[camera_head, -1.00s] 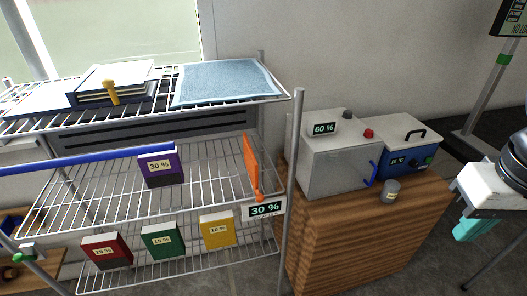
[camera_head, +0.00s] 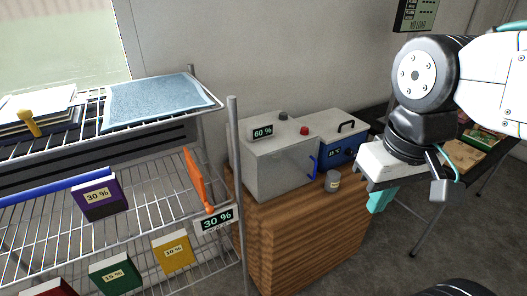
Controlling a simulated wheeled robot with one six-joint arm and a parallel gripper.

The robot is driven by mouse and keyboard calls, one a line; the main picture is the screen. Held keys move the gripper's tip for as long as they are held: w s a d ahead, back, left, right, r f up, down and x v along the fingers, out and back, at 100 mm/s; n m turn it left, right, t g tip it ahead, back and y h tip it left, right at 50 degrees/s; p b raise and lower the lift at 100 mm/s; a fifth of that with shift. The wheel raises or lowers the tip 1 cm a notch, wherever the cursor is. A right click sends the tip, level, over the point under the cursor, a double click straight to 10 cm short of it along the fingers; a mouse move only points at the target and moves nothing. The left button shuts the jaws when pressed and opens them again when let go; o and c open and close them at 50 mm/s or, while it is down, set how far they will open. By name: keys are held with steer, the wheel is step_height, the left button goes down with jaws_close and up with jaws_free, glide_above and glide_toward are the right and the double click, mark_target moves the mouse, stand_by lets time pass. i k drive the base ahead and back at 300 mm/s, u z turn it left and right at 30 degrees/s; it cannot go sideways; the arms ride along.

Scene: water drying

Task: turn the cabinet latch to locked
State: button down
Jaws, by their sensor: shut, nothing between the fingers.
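A grey box-shaped cabinet (camera_head: 275,172) with a "60 %" display stands on a wooden stand.
A wire rack (camera_head: 238,180) with books and coloured boxes stands at left. A dark table (camera_head: 478,165) is behind my arm.

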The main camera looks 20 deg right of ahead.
mark_target(305, 131)
steer(key=k, duration=0.65)
steer(key=z, duration=0.5)
steer(key=i, duration=1.4)
steer(key=u, duration=0.4)
